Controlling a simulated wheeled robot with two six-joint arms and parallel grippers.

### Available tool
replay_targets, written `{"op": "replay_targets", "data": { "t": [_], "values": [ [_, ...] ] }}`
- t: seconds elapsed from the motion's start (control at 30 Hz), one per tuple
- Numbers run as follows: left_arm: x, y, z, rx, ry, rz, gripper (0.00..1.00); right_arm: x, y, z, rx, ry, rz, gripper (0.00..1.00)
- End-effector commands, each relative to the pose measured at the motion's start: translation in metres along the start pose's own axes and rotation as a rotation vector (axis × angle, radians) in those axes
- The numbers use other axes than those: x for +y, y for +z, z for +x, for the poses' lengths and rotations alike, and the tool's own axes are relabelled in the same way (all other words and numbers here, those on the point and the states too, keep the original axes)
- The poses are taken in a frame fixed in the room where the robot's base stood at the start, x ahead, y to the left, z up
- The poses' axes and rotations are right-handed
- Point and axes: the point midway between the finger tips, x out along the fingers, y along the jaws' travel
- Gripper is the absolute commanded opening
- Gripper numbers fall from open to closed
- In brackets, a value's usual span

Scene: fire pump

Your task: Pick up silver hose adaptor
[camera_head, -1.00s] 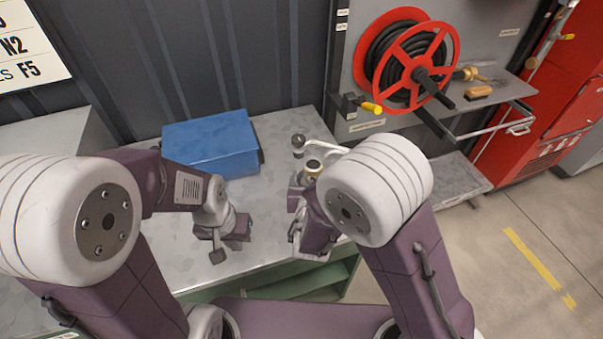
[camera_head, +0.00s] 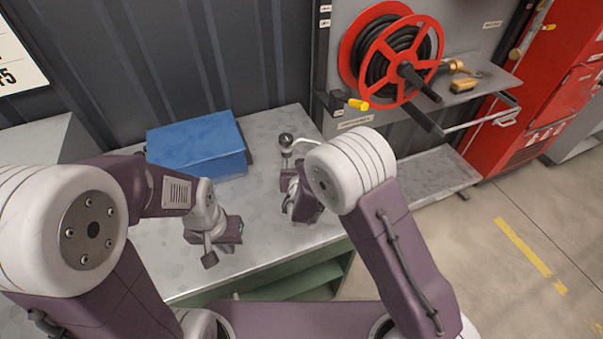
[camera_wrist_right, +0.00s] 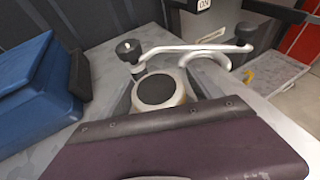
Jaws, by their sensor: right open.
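A short round pale piece with a flat dark top (camera_wrist_right: 158,91) stands on the bench in the right wrist view; it looks like the silver hose adaptor, though its sides are mostly hidden. My right gripper (camera_head: 291,183) is open and low over the bench. Its purple body fills the bottom of the wrist view, right in front of the round piece. I cannot tell whether its fingers are around the piece or beside it. In the head view my right arm hides the piece. My left gripper (camera_head: 212,242) is over the bench, apart from these things; its finger gap is unclear.
A black knob (camera_head: 286,140) and a silver curved lever (camera_wrist_right: 195,50) stand right behind the round piece. A blue box (camera_head: 197,147) sits at the back of the grey bench (camera_head: 180,268). A red hose reel (camera_head: 397,62) hangs to the right. Bench space between the grippers is clear.

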Motion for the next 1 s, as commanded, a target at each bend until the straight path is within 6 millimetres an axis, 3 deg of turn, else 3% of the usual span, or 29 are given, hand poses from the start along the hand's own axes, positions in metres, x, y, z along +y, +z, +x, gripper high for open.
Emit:
{"op": "replay_targets", "data": {
  "t": [0.03, 0.3, 0.63, 0.87, 1.0],
  "values": [
    [0.0, 0.0, 0.0, 0.0, 0.0, 0.0, 0.0, 0.0, 0.0, 0.0, 0.0, 0.0, 0.0, 0.74],
    [0.0, 0.0, 0.0, 0.0, 0.0, 0.0, 0.0, 0.0, 0.0, -0.001, 0.0, 0.0, 0.001, 0.0],
    [0.0, 0.0, -0.004, 0.0, 0.0, 0.0, 0.0, 0.0, 0.007, -0.003, -0.003, 0.0, 0.002, 0.0],
    [0.001, -0.003, -0.026, 0.0, 0.0, 0.0, 0.0, 0.0, 0.042, -0.017, -0.005, 0.001, 0.002, 0.0],
    [0.0, -0.002, -0.021, 0.0, 0.0, 0.0, 0.0, -0.024, 0.049, -0.031, -0.004, -0.003, 0.004, 0.0]
  ]
}}
